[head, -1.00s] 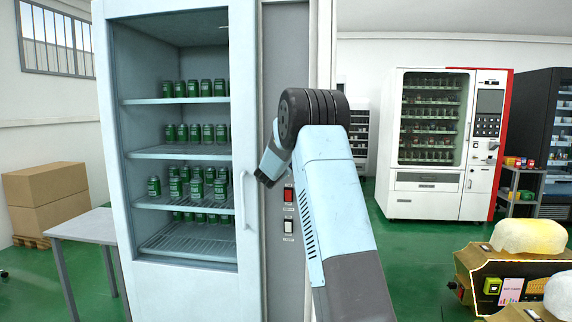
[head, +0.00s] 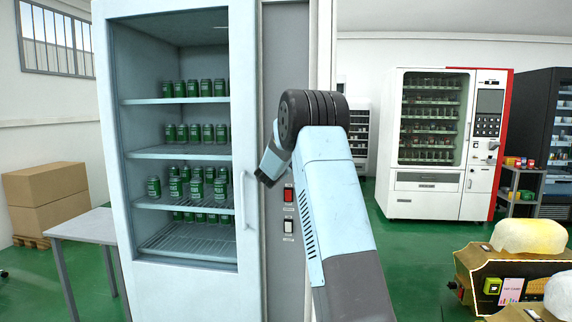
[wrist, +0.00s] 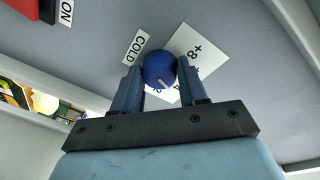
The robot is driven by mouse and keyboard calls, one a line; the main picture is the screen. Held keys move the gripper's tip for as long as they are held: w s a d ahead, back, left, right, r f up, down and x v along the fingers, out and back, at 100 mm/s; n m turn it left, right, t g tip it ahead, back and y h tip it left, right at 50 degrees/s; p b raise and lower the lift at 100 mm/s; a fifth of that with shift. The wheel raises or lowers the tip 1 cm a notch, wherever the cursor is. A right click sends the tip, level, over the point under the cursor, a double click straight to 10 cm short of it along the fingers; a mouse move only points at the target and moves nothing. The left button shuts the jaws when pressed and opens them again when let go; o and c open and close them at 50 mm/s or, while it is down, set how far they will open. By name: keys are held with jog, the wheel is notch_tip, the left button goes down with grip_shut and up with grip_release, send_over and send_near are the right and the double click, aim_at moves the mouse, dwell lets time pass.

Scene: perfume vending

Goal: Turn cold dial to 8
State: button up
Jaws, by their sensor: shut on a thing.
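The blue cold dial (wrist: 159,70) is in the wrist view, with a white pointer line on its lower part, slanting toward the lower right. My gripper (wrist: 160,78) is shut on the dial, one finger on each side. A tilted COLD label (wrist: 135,47) is beside it at upper left. A white scale card (wrist: 208,48) lies behind it, with +8 readable at upper right; its other marks are partly covered by the right finger.
A glass-front fridge (head: 247,280) with green cans stands at left. Its side panel has a red switch (head: 289,195) and a white switch (head: 289,226). A white vending machine (head: 412,208) stands at the back right. A grey table (head: 85,228) is at left.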

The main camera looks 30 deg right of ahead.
jog(key=shift+n, duration=0.4)
jog(key=shift+f+n+t+y, duration=0.15)
jog(key=shift+n+t, duration=0.3)
jog(key=shift+n, duration=2.3)
jog(key=shift+r+n+t+y, duration=0.15)
jog(key=shift+n+t, duration=0.35)
jog(key=shift+n, duration=2.2)
jog(key=shift+f+n+t+y, duration=0.15)
jog(key=shift+n+t, duration=0.3)
jog(key=shift+n, duration=2.3)
jog(key=o, duration=0.7)
jog(key=shift+a, duration=0.1)
jog(key=o, duration=0.3)
jog(key=shift+o, duration=0.2)
jog(key=shift+s+f, duration=0.1)
jog(key=shift+s, duration=0.05)
jog(key=v, duration=1.3)
